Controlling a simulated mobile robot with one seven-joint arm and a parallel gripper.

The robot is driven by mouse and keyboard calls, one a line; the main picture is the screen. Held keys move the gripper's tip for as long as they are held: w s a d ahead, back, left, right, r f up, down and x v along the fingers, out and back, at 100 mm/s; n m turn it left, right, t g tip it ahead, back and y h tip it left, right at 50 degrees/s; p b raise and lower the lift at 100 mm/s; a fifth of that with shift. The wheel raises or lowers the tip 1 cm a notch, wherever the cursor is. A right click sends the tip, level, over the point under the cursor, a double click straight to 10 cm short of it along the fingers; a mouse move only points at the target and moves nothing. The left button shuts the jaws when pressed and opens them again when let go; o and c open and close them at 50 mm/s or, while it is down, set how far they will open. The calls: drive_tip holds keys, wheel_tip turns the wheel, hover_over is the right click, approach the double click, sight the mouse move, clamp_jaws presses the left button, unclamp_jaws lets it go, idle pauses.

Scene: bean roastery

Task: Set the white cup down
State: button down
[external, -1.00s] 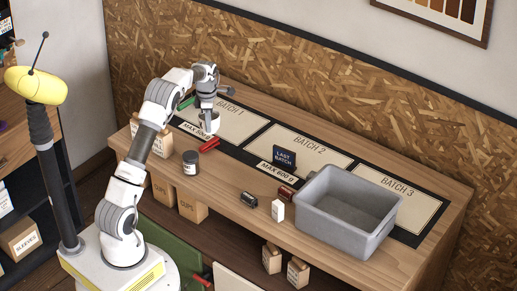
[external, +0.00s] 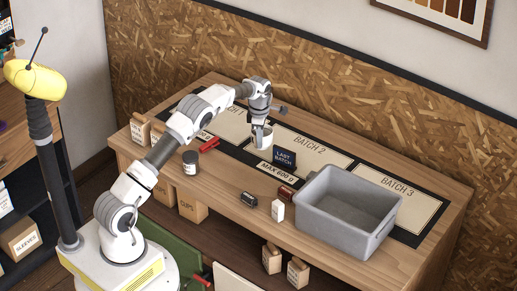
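The white cup (external: 264,140) is at the end of my arm, at the left part of the BATCH 2 mat area (external: 313,151). My gripper (external: 260,126) points down with its fingers at the cup and appears shut on it. The cup looks upright. I cannot tell whether its bottom touches the mat or is a little above it. The black LAST BATCH sign (external: 285,158) stands just right of and in front of the cup.
A grey bin (external: 345,216) stands on the right, partly over the BATCH 3 mat (external: 400,192). A dark-lidded jar (external: 190,162), a red item (external: 207,141), a dark item (external: 249,199) and a small white box (external: 278,210) lie along the front. Behind the sign the mat is clear.

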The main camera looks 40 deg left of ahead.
drive_tip(key=a+f, duration=0.1)
drive_tip(key=w+a, duration=0.1)
drive_tip(key=w+a+f, duration=0.1)
drive_tip(key=a, duration=0.1)
drive_tip(key=shift+f, duration=2.45)
drive_tip(key=c, duration=1)
unclamp_jaws()
drive_tip(key=shift+c, duration=0.2)
